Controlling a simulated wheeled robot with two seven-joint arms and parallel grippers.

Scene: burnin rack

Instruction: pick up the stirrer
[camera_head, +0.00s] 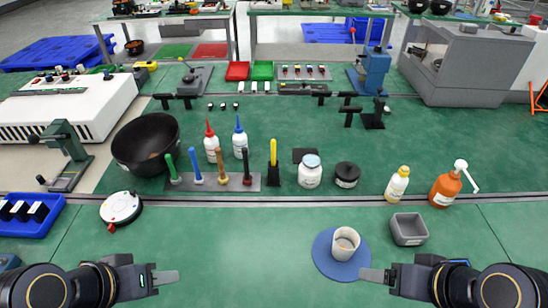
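I cannot tell for sure which thing is the stirrer. A row of upright coloured rods stands in a grey holder (215,183): a green rod (171,166), a blue rod (195,166), an orange rod (222,165) and a dark brown rod (246,166). A yellow-topped rod (273,153) stands apart in a black base. My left gripper (166,277) is at the front left, above bare green mat, away from the rods. My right gripper (371,275) is at the front right, close beside the blue round mat. Both appear empty; each shows only one finger edge.
A pale cup (345,243) stands on the blue round mat (323,258), left of a grey square bin (408,229). A black bowl (146,143), squeeze bottles (211,145), a white jar (310,172) and an orange pump bottle (444,190) stand farther back. The front middle is clear.

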